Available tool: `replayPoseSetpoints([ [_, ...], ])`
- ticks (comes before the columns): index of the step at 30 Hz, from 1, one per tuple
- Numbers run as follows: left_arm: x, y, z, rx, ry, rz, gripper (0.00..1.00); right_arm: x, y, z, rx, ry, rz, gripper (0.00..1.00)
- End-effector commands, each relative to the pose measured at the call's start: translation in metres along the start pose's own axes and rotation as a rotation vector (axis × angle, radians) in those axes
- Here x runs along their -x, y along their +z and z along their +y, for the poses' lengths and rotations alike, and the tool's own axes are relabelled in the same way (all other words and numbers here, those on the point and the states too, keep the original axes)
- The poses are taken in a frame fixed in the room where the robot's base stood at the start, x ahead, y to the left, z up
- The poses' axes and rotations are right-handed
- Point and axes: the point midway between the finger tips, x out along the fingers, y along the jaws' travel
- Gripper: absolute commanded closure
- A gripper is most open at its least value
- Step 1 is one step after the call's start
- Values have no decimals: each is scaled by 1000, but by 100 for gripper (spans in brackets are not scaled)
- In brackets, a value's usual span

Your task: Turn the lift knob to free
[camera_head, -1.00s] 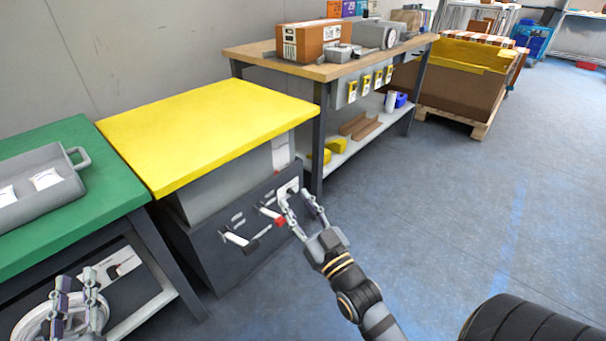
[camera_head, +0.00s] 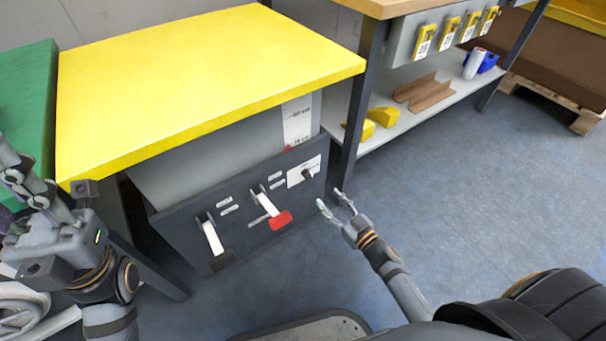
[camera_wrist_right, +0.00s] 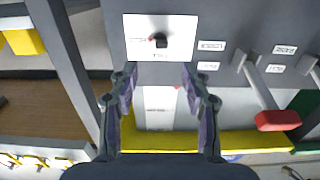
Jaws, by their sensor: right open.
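The lift knob (camera_head: 307,174) is a small black knob on a white plate at the right end of the dark front panel (camera_head: 180,233), below the yellow tabletop (camera_head: 200,75). My right gripper (camera_head: 332,202) is open and empty, just right of and below the plate. In the right wrist view the knob (camera_wrist_right: 161,41) lies ahead of the spread fingertips (camera_wrist_right: 159,78), apart from them, with a small red mark beside it; the plate's print is too small to read. My left gripper (camera_head: 35,195) is at the left edge, away from the panel; its fingertips are unclear.
Left of the knob are a lever with a red grip (camera_head: 280,220) and a white-armed lever (camera_head: 212,238) with a dark end. A table leg (camera_head: 352,130) stands close right of the panel. A lower shelf (camera_head: 440,112) holds yellow items. Blue floor (camera_head: 480,220) is open at right.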

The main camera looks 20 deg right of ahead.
Motion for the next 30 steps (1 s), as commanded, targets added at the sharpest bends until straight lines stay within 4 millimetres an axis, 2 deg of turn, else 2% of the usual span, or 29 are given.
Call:
replayPoseSetpoints([
  [5,3,0,0,-2,0,-1,72,-12,-2,0,0,0,5,52],
  [13,18,2,3,-10,1,-5,72,-68,-1,0,-1,2,7,52],
  [18,24,4,4,-13,5,-8,72,-95,-1,0,0,2,3,52],
  [23,26,4,4,-14,6,-10,72,-105,-3,0,0,2,3,52],
  [30,25,4,5,-14,7,-10,72,-105,-3,0,-1,2,2,52],
])
